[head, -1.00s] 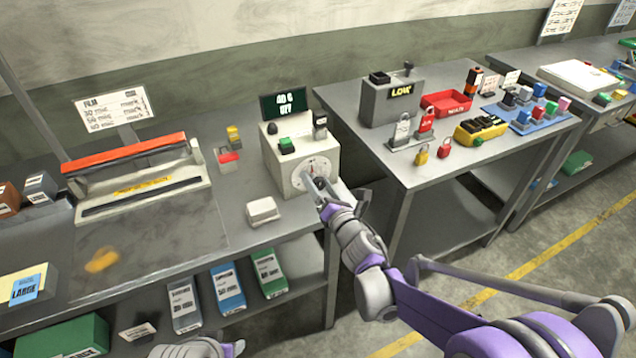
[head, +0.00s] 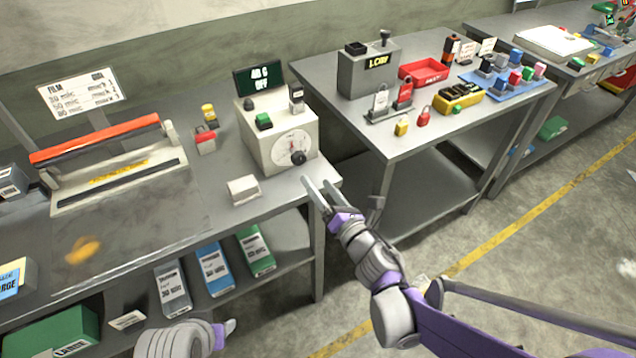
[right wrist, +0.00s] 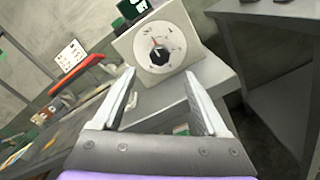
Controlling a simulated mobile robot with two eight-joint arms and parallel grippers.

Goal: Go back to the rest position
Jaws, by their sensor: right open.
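My right gripper (head: 318,194) is open and empty in the head view, just off the front right corner of the sealer bench. Its two fingers (right wrist: 165,105) stand apart in the right wrist view, with nothing between them. Beyond them is the beige control box (head: 277,140) with its white dial and black knob (head: 298,158); the dial also shows in the right wrist view (right wrist: 158,48). The gripper is apart from the box. Part of my left arm (head: 180,340) shows at the bottom edge; whether its gripper is open or shut does not show.
The bench (head: 215,215) carries a sealer with a red bar (head: 95,138) and a small white block (head: 243,190). Boxes (head: 214,268) stand on its lower shelf. A second table (head: 420,140) with padlocks and a red tray (head: 426,73) stands right. Open floor lies at lower right.

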